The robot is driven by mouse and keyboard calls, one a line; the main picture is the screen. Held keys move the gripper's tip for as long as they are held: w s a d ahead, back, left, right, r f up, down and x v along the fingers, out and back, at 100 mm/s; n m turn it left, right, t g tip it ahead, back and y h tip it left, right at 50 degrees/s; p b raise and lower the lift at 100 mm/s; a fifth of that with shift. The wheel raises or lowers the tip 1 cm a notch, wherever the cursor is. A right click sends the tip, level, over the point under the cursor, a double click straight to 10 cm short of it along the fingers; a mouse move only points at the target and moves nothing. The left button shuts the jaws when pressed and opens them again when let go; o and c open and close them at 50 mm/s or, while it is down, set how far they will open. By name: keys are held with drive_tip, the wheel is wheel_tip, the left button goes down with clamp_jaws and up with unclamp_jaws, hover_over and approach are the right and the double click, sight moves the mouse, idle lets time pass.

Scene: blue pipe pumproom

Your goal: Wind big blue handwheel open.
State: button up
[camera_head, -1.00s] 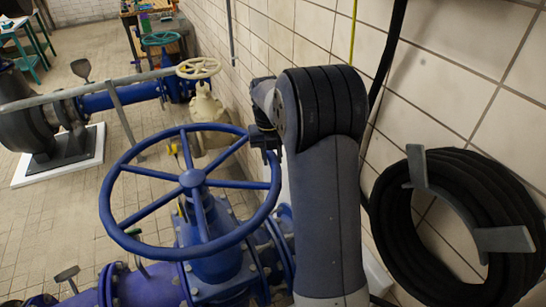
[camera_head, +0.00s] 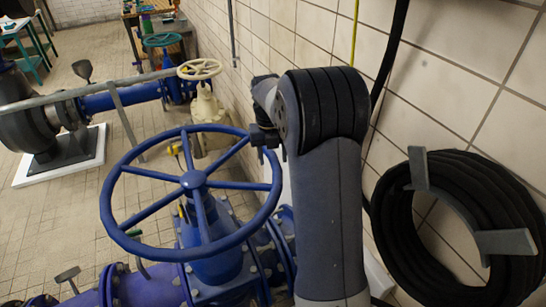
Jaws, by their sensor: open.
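The big blue handwheel (camera_head: 193,180) fills the middle left of the head view, on top of a blue valve body (camera_head: 215,262). It has several spokes meeting at a round hub. My gripper (camera_head: 264,137) is at the right side of the wheel's rim, at the end of my grey and black arm. It looks small and dark there, and its fingers are hard to make out. It overlaps the rim in the picture; I cannot tell whether it touches the rim.
A tiled wall with a coiled black hose (camera_head: 470,230) on a bracket stands close on the right. A cream valve with its handwheel (camera_head: 200,69) and a teal handwheel (camera_head: 162,40) stand behind. A grey rail (camera_head: 90,91) crosses at left. Tiled floor is open at left.

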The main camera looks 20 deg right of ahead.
wheel_tip(320, 180, up, 10)
drive_tip(key=shift+a+b, duration=0.3)
drive_tip(key=shift+w, duration=0.1)
